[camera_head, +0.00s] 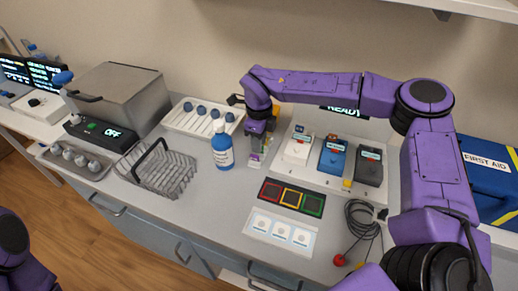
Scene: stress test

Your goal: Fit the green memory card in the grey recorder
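The grey recorder (369,169) is the dark grey device at the right end of a row on a pale tray (318,181), beside a blue one (335,158) and a white one (297,149). I cannot clearly make out the green memory card. A green-outlined square (313,204) lies on a dark strip in front of the tray. My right gripper (257,158) points down left of the white device, between it and a blue bottle. Its fingers are small, and I cannot tell whether they hold something. My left gripper is out of view; only part of my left arm shows at lower left.
The blue bottle (222,147) and a wire rack (158,176) stand left of my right gripper. A coiled black cable (362,220) with a red end lies at the front right. A white three-disc panel (281,232) lies near the front edge. A blue first-aid case (487,180) is at right.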

